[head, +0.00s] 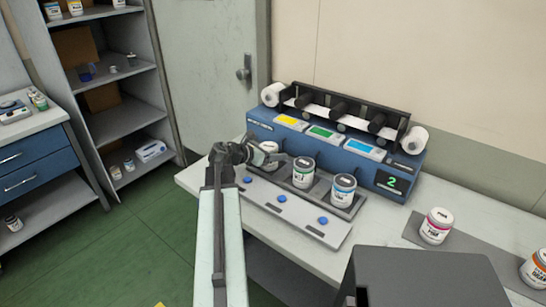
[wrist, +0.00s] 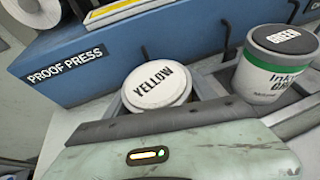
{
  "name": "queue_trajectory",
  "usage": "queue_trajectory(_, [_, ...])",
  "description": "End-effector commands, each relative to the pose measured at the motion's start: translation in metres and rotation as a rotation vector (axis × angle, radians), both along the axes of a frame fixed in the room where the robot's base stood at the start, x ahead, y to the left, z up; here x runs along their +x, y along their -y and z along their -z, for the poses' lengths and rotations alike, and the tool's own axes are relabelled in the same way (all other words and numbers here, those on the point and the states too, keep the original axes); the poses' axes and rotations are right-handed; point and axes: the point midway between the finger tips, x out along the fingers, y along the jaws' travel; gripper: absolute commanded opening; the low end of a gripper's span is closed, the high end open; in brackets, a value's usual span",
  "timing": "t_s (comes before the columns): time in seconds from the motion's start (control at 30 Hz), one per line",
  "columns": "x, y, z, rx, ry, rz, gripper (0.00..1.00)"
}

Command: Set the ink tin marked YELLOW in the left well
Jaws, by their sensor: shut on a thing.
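The ink tin marked YELLOW (wrist: 158,86) has a white lid and shows just beyond my gripper's body in the wrist view. In the head view the tin (head: 269,147) is partly hidden by my gripper (head: 258,157), which is shut on it. The tin is upright or nearly so, at the left well of the grey tray (head: 325,197) in front of the proof press. I cannot tell whether its base touches the well floor. The GREEN tin (head: 303,172) stands in the middle well, and a blue-labelled tin (head: 343,190) in the right well.
The blue proof press (head: 395,180) stands behind the tray, its display reading 2. A front panel (head: 285,205) has blue buttons. A pink-labelled tin (head: 436,226) and an orange-labelled tin (head: 535,270) stand at the right. A dark grey box-like surface (head: 430,280) is in the foreground.

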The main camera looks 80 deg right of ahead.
Motion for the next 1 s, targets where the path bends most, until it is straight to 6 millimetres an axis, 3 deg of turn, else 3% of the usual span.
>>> queue_trajectory(0.13, [0.0,0.0,0.004,0.0,-0.001,0.0,0.0])
queue_trajectory(0.17, [0.0,0.0,0.004,0.0,0.0,0.0,0.67])
queue_trajectory(0.23, [0.0,0.0,0.002,0.0,0.0,0.0,0.86])
queue_trajectory(0.6, [0.001,0.0,-0.004,0.0,0.0,-0.001,0.86])
queue_trajectory(1.0, [0.055,-0.065,-0.04,0.0,0.0,-0.004,0.86])
